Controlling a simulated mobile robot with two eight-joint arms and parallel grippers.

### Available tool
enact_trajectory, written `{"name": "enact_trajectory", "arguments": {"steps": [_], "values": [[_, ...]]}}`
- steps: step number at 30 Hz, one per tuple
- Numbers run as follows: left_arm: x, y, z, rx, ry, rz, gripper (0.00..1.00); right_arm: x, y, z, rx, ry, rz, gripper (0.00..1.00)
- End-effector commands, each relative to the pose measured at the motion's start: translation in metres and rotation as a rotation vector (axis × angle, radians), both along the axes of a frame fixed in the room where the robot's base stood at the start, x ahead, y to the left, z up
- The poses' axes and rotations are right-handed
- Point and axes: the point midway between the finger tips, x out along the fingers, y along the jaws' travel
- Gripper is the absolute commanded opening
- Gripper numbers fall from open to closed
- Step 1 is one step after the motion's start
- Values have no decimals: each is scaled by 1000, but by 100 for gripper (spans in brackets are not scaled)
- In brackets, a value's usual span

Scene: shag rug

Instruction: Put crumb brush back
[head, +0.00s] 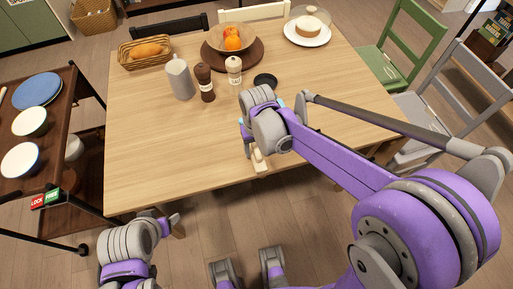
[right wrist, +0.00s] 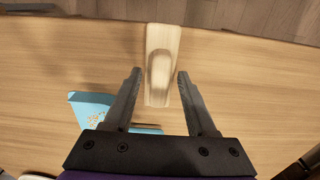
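The crumb brush (right wrist: 160,65), a pale wooden block with a rounded handle, lies on the table near its front edge. It also shows in the head view (head: 259,160) just below my right gripper. My right gripper (right wrist: 160,72) is open; in the right wrist view its fingertips are on either side of the brush, with a gap at each side. I cannot tell how far above the table they are. A light blue dustpan (right wrist: 88,109) with crumbs lies beside the brush, partly hidden behind my right gripper. My left gripper (head: 170,221) is low at the left, off the table.
The wooden table (head: 145,150) holds a grey canister (head: 179,78), two mills, a small black dish (head: 265,80), a bread basket and a fruit bowl farther back. A dark cart (head: 60,150) with plates stands left. Chairs stand right. The table's left front is clear.

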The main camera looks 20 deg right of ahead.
Motion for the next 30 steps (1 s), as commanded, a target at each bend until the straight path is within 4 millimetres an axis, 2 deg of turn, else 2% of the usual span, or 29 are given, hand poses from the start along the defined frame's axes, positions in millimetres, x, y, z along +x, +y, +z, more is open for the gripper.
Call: {"name": "enact_trajectory", "arguments": {"steps": [7,11,14,24,30], "values": [[0,0,0,0,0,0,67,0,0,0,0,0,0,56],[0,0,4,0,-1,0,67,0,0,8,0,0,0,56],[1,0,6,0,-2,0,67,0,0,22,0,0,0,56],[2,0,16,0,-5,0,67,-2,0,94,0,0,0,56],[2,0,19,0,-6,0,67,-2,0,118,0,0,0,56]]}}
